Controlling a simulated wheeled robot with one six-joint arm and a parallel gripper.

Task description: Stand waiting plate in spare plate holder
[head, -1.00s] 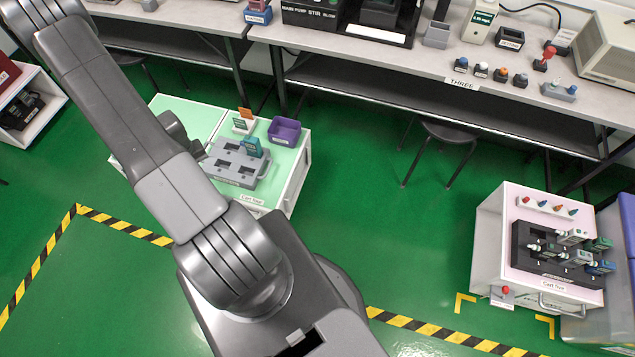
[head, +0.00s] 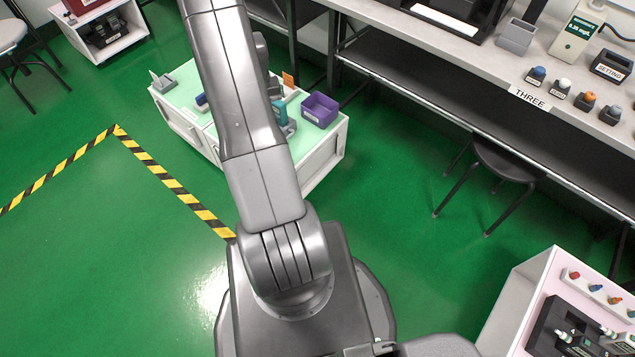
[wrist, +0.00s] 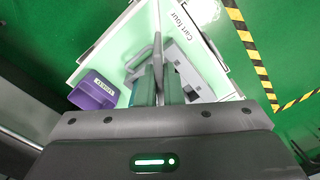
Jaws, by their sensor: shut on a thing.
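My gripper (wrist: 158,85) is shut on a thin grey plate (wrist: 158,48), seen nearly edge-on in the wrist view. Its lower part runs between the fingers. In the head view my arm hides the gripper and plate. Below in the wrist view is a grey block with a handle (wrist: 190,65) on the pale green top of Cart four; teal shapes show beside the fingers. In the head view a teal piece (head: 278,113) shows just right of my arm. A small grey holder-like piece (head: 164,82) stands at the cart's far left; I cannot tell whether it is the spare plate holder.
A purple bin (head: 320,108) stands at the right of the green cart top (head: 185,92); it also shows in the wrist view (wrist: 94,90). A bench (head: 500,75) and stool (head: 500,165) are right. Green floor is open at left.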

